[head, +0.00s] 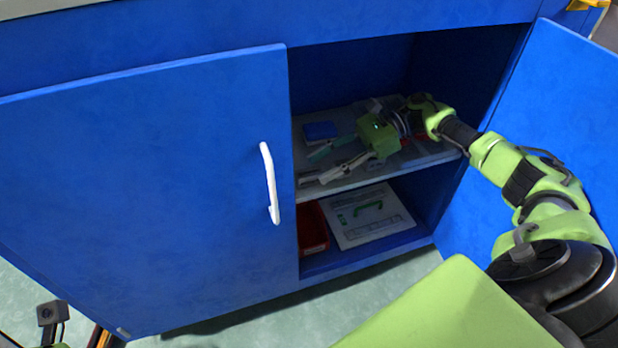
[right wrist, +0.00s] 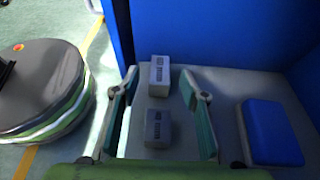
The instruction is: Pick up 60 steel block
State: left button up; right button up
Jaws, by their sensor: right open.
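Two grey steel blocks lie on the cabinet's upper shelf in the right wrist view, a lighter far block (right wrist: 160,76) and a darker near block (right wrist: 158,128). Both have markings too small to read, so I cannot tell which is the 60 one. My right gripper (head: 316,170) reaches into the cabinet over the shelf. Its fingers are spread wide and empty, and in the right wrist view the gripper (right wrist: 160,78) has a finger on either side of the blocks, apart from them. In the head view the blocks are small and partly hidden.
A blue box (head: 320,131) lies on the shelf (right wrist: 220,88) beside my right gripper. The left door (head: 150,190) stands in front of the cabinet's left side; the right door (head: 565,110) is open.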

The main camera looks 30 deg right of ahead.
aim_at(309, 177)
jog(key=shift+x, duration=1.4)
jog(key=shift+r, duration=0.1)
grip_shut()
jog(key=shift+r, duration=0.1)
